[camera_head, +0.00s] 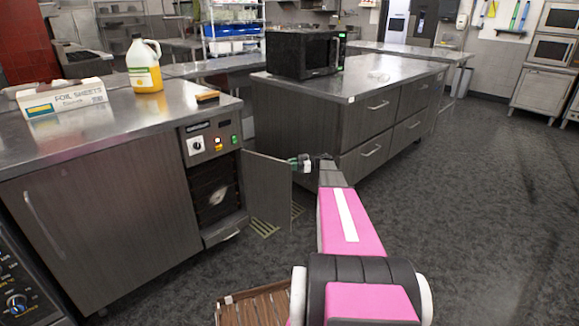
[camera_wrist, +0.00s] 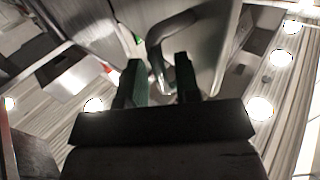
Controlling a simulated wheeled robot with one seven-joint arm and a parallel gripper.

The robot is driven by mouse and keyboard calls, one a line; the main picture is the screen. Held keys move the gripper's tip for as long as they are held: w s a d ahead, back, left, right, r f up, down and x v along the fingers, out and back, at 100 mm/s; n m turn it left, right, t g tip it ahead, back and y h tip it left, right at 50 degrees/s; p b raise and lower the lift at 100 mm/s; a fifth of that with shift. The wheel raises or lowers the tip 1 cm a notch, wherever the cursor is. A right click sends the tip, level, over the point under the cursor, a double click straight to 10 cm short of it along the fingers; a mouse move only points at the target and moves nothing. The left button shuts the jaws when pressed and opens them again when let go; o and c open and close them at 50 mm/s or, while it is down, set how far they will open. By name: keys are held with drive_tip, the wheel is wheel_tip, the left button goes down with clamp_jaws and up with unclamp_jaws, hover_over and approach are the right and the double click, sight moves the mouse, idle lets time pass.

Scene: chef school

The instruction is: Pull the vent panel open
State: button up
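The grey panel (camera_head: 267,190) is swung out from the front of the built-in unit, standing at a wide angle to the dark, racked interior (camera_head: 214,190). I take it to be the vent panel. My gripper (camera_head: 303,163) is at the panel's free edge, near its top. In the wrist view, a curved metal handle (camera_wrist: 157,48) stands out from the panel face (camera_wrist: 212,65). Its near end reaches between my two dark green fingers (camera_wrist: 160,82). The fingers are apart, with room around the handle; whether either touches it I cannot tell.
A control strip (camera_head: 212,140) with a knob and lit buttons sits above the opening. A steel island with drawers (camera_head: 360,130) stands close behind the panel. A slatted wooden thing (camera_head: 255,308) lies low in front. Open floor (camera_head: 480,200) extends to the right.

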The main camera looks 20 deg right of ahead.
drive_tip(key=v, duration=1)
drive_tip(key=shift+d, duration=0.1)
